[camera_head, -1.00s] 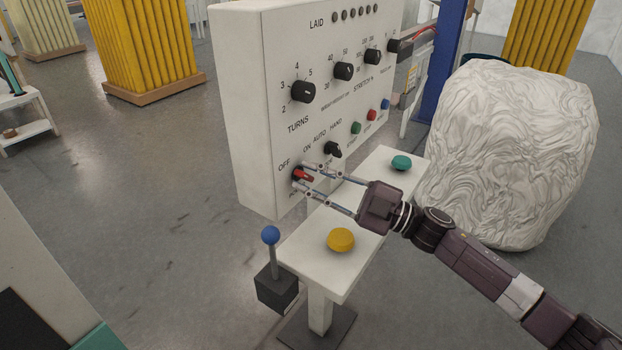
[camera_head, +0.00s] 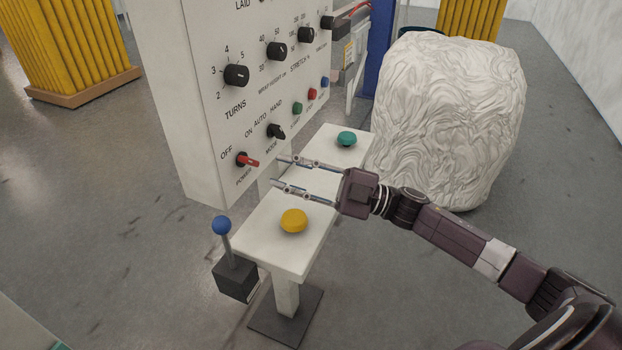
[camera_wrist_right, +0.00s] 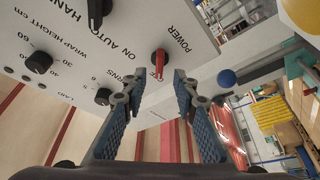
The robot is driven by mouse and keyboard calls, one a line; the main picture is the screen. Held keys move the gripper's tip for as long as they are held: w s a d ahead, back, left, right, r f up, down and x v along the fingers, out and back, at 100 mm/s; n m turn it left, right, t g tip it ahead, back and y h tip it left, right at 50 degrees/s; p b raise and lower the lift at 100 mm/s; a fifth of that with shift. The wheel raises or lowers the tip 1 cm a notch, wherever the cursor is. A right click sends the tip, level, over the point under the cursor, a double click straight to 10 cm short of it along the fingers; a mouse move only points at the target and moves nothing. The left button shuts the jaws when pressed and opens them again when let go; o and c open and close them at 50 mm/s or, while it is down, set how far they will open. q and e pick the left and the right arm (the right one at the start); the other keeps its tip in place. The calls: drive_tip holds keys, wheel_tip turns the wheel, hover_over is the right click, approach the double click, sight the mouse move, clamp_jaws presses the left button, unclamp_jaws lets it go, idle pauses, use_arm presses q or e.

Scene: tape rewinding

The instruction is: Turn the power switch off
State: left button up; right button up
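The white control panel (camera_head: 200,90) carries the power switch (camera_head: 250,161), a red lever on a black base at its lower left. The lever points to the right, away from the OFF label and below the ON label. My right gripper (camera_head: 277,171) is open and empty, its two fingers apart. It is a short way right of the switch, clear of it. In the right wrist view the red switch (camera_wrist_right: 159,66) lies ahead, between and beyond the fingertips (camera_wrist_right: 158,82). My left gripper is out of view.
A black mode knob (camera_head: 276,131) is close above. A large white wrapped bale (camera_head: 450,120) stands behind.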

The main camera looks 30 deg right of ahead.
drive_tip(key=v, duration=0.5)
drive_tip(key=shift+s+d+f, duration=0.15)
drive_tip(key=shift+s+d, duration=0.05)
drive_tip(key=shift+d, duration=0.15)
